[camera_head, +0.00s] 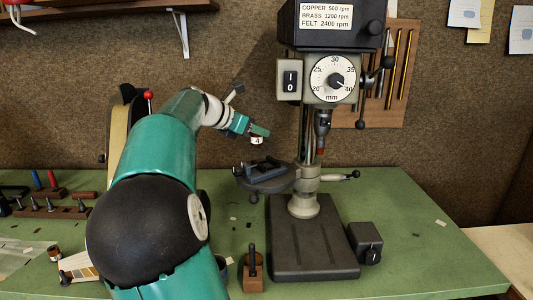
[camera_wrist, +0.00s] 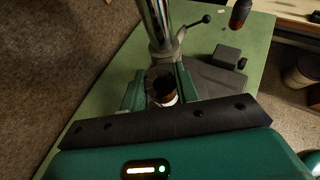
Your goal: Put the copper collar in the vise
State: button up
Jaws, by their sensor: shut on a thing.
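My gripper (camera_head: 258,131) is shut on the copper collar, held in the air. In the wrist view, the brown collar (camera_wrist: 163,88) sits between the two green fingers of my gripper (camera_wrist: 162,90), with a pale band at its near edge. The dark vise (camera_head: 262,172) is on the drill press's round table, below the collar in the picture, with a gap between. In the wrist view I cannot make out the vise.
The drill press column (camera_head: 307,135) stands right of my gripper, with its red-tipped spindle (camera_head: 321,140) and table handle (camera_head: 345,176). Its base (camera_head: 310,240) and a switch box (camera_head: 365,242) rest on the green bench (camera_head: 430,240). A wooden block (camera_head: 252,272) stands in front.

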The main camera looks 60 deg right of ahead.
jog(key=d+f, duration=0.2)
jog(key=f, duration=0.1)
jog(key=d+f, duration=0.2)
jog(key=shift+s+f, duration=0.1)
jog(key=shift+s, duration=0.3)
jog(key=shift+o, duration=0.2)
notch_tip(320, 180, down, 2)
jog(key=shift+d+f, duration=0.15)
jog(key=shift+f, duration=0.1)
jog(key=shift+s+f, duration=0.1)
jog(key=shift+f, duration=0.5)
grip_shut()
jog(key=o, duration=0.7)
grip_release()
jog(key=shift+f, duration=0.1)
jog(key=o, duration=0.3)
jog(key=shift+d, duration=0.1)
jog(key=shift+a+r, duration=0.2)
jog(key=shift+d, duration=0.1)
jog(key=v, duration=1.2)
jog(key=shift+r, duration=0.1)
